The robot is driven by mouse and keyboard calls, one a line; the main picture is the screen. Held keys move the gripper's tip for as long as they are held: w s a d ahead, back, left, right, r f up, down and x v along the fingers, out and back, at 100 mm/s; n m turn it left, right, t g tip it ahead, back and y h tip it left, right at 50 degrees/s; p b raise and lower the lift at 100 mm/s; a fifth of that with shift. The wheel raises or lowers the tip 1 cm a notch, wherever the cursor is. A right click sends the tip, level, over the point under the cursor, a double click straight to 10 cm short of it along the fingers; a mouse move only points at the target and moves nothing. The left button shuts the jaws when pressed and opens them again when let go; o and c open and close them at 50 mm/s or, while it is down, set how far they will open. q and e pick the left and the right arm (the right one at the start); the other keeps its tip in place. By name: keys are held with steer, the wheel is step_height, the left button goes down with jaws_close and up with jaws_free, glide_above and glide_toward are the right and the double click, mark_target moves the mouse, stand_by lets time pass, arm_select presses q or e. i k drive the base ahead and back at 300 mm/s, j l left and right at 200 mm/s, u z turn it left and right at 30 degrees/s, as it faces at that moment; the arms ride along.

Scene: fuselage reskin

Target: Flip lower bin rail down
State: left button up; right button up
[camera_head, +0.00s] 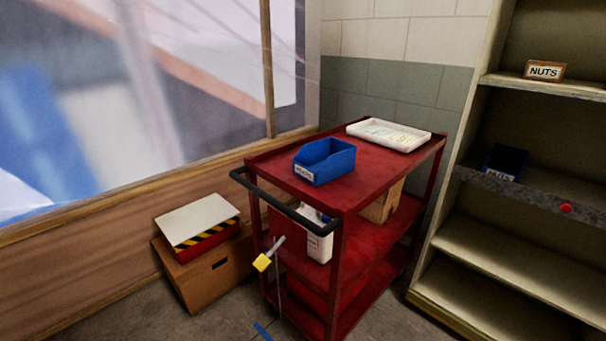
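The lower bin rail (530,193) is a grey speckled strip along the front edge of the middle shelf, at the right of the head view. A red knob (566,208) sits on it near its right part, and it runs out of the picture at the right. A dark blue bin (506,160) with a white label stands on the shelf behind the rail. I cannot tell for sure whether the rail is raised or lowered. Neither of my grippers is in view.
A red cart (370,178) left of the shelf unit (500,240) carries a blue bin (326,160) and a white tray (389,134). A cardboard box (205,275) stands by the left wall. Little floor shows between cart and shelves.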

mark_target(573, 210)
steer(key=z, duration=1.65)
